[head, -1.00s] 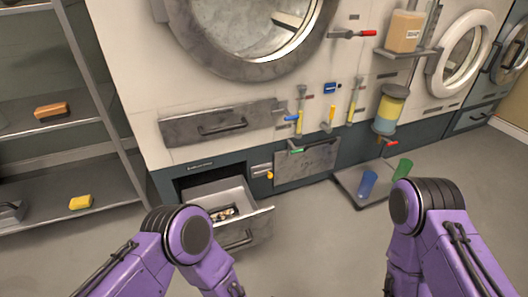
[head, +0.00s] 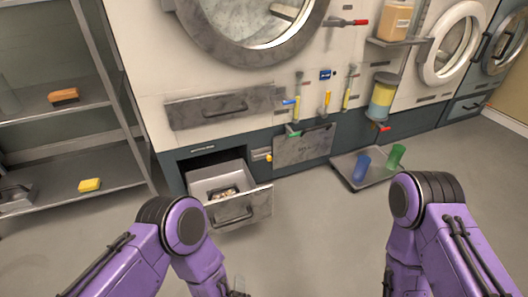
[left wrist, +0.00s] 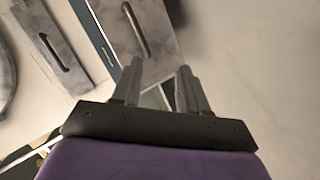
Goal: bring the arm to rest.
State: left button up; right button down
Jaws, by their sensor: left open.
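My left gripper (head: 238,288) is at the bottom edge of the head view, in front of the machine and below the open drawer (head: 236,212). In the left wrist view its two fingers (left wrist: 160,70) stand apart with nothing between them. My left arm (head: 175,240) is bent, its purple forearm low in front of the machine. My right arm (head: 430,225) is bent at the right; its gripper is outside the picture.
The drawer juts from the machine's base with small items inside. A floor tray (head: 352,183) holds a blue cup (head: 361,167) and a green cup (head: 396,156). A shelf rack (head: 70,160) at left holds a brush (head: 64,96) and yellow sponge (head: 89,185). Floor between the arms is clear.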

pick_arm(q)
jog(key=s+a+f+m+g+y+b, duration=0.1)
jog(key=s+a+f+m+g+b, duration=0.15)
jog(key=s+a+f, duration=0.35)
jog(key=s+a+f+m+g+b, duration=0.25)
jog(key=s+a+g+b, duration=0.2)
jog(key=a, duration=0.45)
jog(key=s+a+f+m+g+y+b, duration=0.1)
jog(key=s+a+f+m+g+b, duration=0.15)
jog(key=s+a+f, duration=0.35)
notch_tip(320, 180, up, 39)
jog(key=a+p, duration=0.1)
jog(key=p, duration=3.6)
jog(key=shift+w+a+r, duration=0.15)
jog(key=shift+w, duration=0.3)
